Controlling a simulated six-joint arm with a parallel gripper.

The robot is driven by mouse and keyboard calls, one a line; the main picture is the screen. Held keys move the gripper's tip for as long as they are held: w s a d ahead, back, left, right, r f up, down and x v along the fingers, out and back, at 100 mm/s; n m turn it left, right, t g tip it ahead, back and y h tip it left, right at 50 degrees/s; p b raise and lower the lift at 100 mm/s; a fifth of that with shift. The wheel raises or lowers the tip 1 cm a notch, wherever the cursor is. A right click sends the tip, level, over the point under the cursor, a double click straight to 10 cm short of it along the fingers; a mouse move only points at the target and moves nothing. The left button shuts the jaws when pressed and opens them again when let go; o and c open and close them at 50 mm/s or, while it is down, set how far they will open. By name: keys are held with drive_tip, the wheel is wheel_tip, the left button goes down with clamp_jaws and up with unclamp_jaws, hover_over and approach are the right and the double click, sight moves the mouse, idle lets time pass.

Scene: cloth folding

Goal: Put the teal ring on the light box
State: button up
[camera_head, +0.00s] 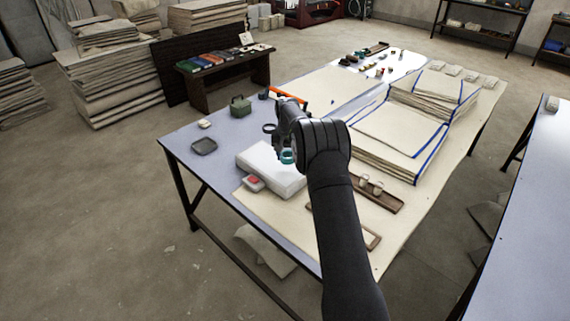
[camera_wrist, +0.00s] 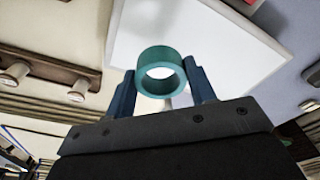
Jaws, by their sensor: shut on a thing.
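The teal ring (camera_wrist: 161,56) is held between the two fingers of my gripper (camera_wrist: 163,85) in the wrist view. In the head view the teal ring (camera_head: 288,156) shows at the end of my gripper (camera_head: 284,142), over the right part of the light box. The light box (camera_head: 262,166) is a white, flat box on the table, and its pale top (camera_wrist: 205,30) fills much of the wrist view behind the ring. The ring looks raised above the box, and I cannot tell how high.
A red-and-white object (camera_head: 253,183) sits at the box's near left edge. A dark tray (camera_head: 204,146) and a green case (camera_head: 240,106) stand to the left and behind. A wooden rack with knobs (camera_head: 376,193) lies to the right, before stacked blue-edged cloths (camera_head: 400,135).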

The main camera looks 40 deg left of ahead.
sight(285, 169)
drive_tip(key=shift+s+a+f, duration=0.2)
drive_tip(key=shift+a+f, duration=0.2)
drive_tip(key=shift+a, duration=0.05)
drive_tip(key=shift+f, duration=1.9)
drive_tip(key=shift+f, duration=0.15)
drive_tip(key=o, duration=0.9)
drive_tip(key=shift+o, duration=0.2)
wheel_tip(285, 169, up, 12)
drive_tip(key=s, duration=0.1)
drive_tip(key=shift+d, duration=0.45)
